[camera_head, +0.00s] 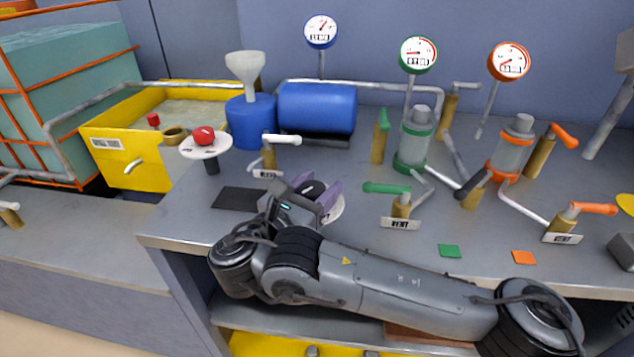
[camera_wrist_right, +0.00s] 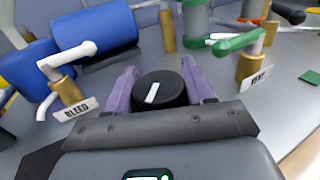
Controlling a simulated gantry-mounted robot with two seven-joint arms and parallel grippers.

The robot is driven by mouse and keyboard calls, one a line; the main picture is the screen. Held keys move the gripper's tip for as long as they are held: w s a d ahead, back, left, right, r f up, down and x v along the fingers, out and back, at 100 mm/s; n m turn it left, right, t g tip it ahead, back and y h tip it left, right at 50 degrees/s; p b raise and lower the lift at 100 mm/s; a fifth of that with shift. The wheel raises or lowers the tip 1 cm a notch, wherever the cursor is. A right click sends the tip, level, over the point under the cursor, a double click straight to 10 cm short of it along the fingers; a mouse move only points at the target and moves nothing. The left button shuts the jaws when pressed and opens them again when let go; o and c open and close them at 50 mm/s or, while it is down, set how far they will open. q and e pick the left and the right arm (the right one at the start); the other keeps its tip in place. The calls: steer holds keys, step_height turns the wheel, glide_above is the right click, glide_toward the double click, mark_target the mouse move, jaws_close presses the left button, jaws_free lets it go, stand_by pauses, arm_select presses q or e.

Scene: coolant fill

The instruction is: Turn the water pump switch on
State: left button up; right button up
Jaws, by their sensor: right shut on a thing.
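The water pump switch is a round black knob (camera_wrist_right: 160,91) with a white mark on its top. In the right wrist view it sits between the two purple fingers of my right gripper (camera_wrist_right: 160,88). The white mark slants a little right of straight up in that view. In the head view my right gripper (camera_head: 313,192) is at the front of the bench, shut on the knob (camera_head: 312,188). A white round plate (camera_head: 337,209) shows partly beside the fingers. The rest of the switch's base is hidden. My left gripper is not in view.
A white-handled bleed valve (camera_head: 280,141) stands behind the gripper, and a green-handled vent valve (camera_head: 390,189) to its right. A red button on a white disc (camera_head: 206,147) stands left. A blue tank (camera_head: 318,107) and funnel (camera_head: 246,70) are behind. A dark mat (camera_head: 240,199) lies left.

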steer(key=shift+f, duration=0.1)
steer(key=o, duration=1)
steer(key=shift+a+r+p, duration=0.15)
steer(key=shift+r+p, duration=0.1)
steer(key=shift+p, duration=0.45)
steer(key=p+v, duration=0.4)
steer(key=p, duration=1.6)
steer(key=shift+r+p, duration=0.15)
steer(key=shift+p, duration=0.2)
steer(key=p+v, duration=0.4)
steer(key=p, duration=0.4)
steer(key=shift+s+a+p, duration=0.1)
steer(key=shift+s+p, duration=0.2)
steer(key=shift+p, duration=0.1)
steer(key=shift+s+a+f+p, duration=0.4)
steer(key=shift+s+a+p, duration=0.15)
steer(key=shift+s+p, duration=0.4)
steer(key=shift+w, duration=0.15)
